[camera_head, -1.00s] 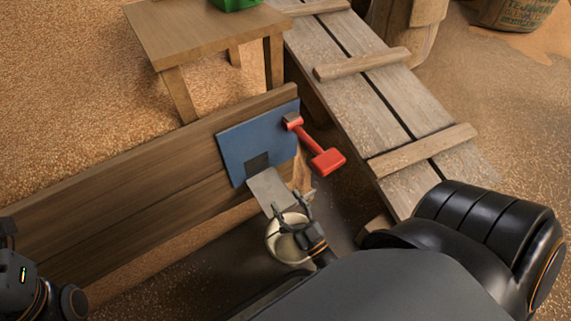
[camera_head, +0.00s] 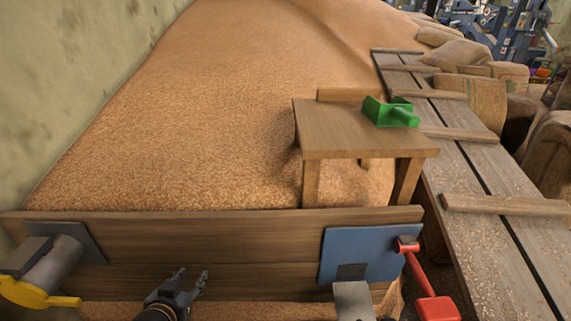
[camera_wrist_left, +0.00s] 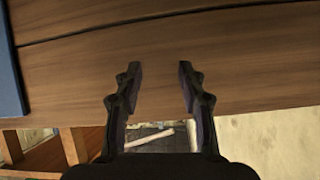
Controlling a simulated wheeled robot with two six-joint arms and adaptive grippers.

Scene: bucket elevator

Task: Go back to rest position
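My left gripper (camera_head: 190,280) is in front of the wooden board wall (camera_head: 220,235), low in the head view. Its two fingers are apart. The left wrist view shows the same gripper (camera_wrist_left: 160,85) open, with nothing between the fingers and the wood planks behind. My right gripper does not show clearly in the head view. The blue plate (camera_head: 350,250) on the wall carries a red-handled lever (camera_head: 428,285) and a grey chute (camera_head: 352,298). The bucket is out of view now.
A wooden table (camera_head: 350,135) with a green scoop (camera_head: 390,112) stands behind the wall, in the grain heap (camera_head: 200,100). A plank ramp (camera_head: 490,190) runs along the right. A grey pipe with a yellow part (camera_head: 35,290) is at the lower left.

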